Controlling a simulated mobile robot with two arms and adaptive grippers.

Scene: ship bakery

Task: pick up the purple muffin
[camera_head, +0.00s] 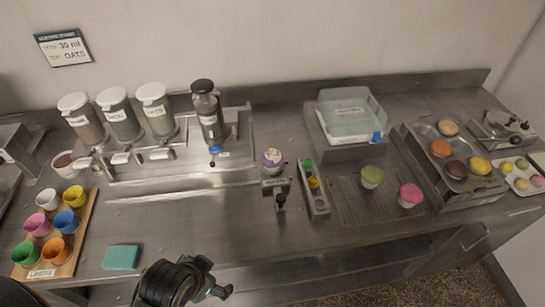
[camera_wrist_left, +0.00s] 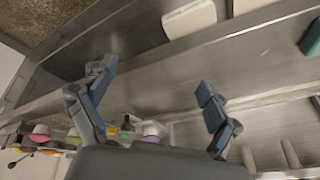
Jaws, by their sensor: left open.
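The purple muffin (camera_head: 272,160) has a purple and white top and sits upright on a small stand near the middle of the counter in the head view. A small purple and white thing (camera_wrist_left: 151,132) low in the left wrist view may be this muffin, partly hidden behind the gripper's body. My left gripper (camera_head: 217,279) is at the front edge of the counter, in front of and left of the muffin, well apart from it. In the left wrist view its fingers (camera_wrist_left: 155,78) are spread with nothing between them. My right gripper is not seen.
Right of the muffin are a narrow tray (camera_head: 318,200) with small bottles, a green muffin (camera_head: 371,176) and a pink muffin (camera_head: 411,194). Several dispensers stand behind left. A teal sponge (camera_head: 121,257) and a board of coloured cups (camera_head: 78,243) lie left. The counter between sponge and muffin is clear.

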